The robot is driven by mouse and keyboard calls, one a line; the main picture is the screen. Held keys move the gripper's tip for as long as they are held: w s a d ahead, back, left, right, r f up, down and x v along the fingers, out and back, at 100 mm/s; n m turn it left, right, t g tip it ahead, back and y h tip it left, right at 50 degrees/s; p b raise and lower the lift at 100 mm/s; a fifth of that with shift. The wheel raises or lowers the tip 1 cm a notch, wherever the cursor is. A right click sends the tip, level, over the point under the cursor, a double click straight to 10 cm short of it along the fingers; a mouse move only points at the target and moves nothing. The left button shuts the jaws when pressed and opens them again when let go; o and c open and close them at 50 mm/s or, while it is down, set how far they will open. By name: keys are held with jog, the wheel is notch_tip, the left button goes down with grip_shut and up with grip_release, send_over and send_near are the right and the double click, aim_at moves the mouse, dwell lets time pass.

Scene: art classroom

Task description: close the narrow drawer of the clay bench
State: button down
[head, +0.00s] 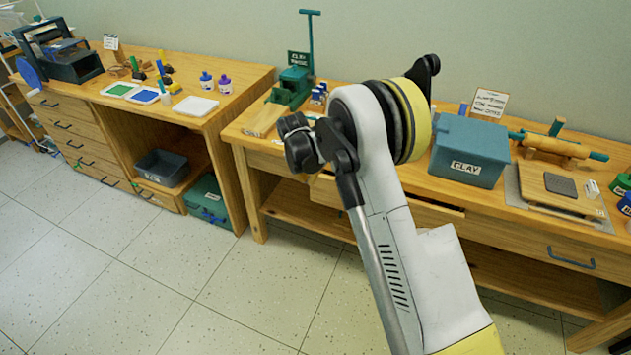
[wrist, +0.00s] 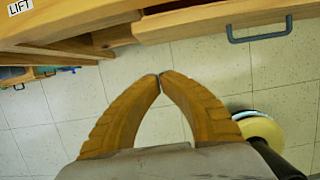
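The clay bench (head: 500,232) stands along the wall on the right in the head view. One drawer (head: 430,211) under its top is pulled out, with a dark gap behind its front. My arm hides the middle of this drawer. In the wrist view a wooden drawer front (wrist: 210,26) with a grey-blue handle (wrist: 260,30) crosses the top right. My gripper (wrist: 160,77) has its two yellow fingers together at the tips, with nothing between them. It is over the floor, apart from the drawer front. The fingers do not show in the head view.
On the bench top are a teal CLAY box (head: 470,150), a rolling pin (head: 553,146) and a teal press (head: 292,88). A closed wide drawer (head: 520,243) is at the right. Another bench (head: 225,110) stands left. The tiled floor (head: 240,285) in front is clear.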

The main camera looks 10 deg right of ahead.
jog(key=w+d+f+b, duration=0.1)
jog(key=w+f+b, duration=0.5)
jog(key=f, duration=0.3)
jog(key=shift+w+d+f+t, duration=0.2)
jog(key=shift+w+d+t, duration=0.1)
jog(key=shift+w, duration=0.1)
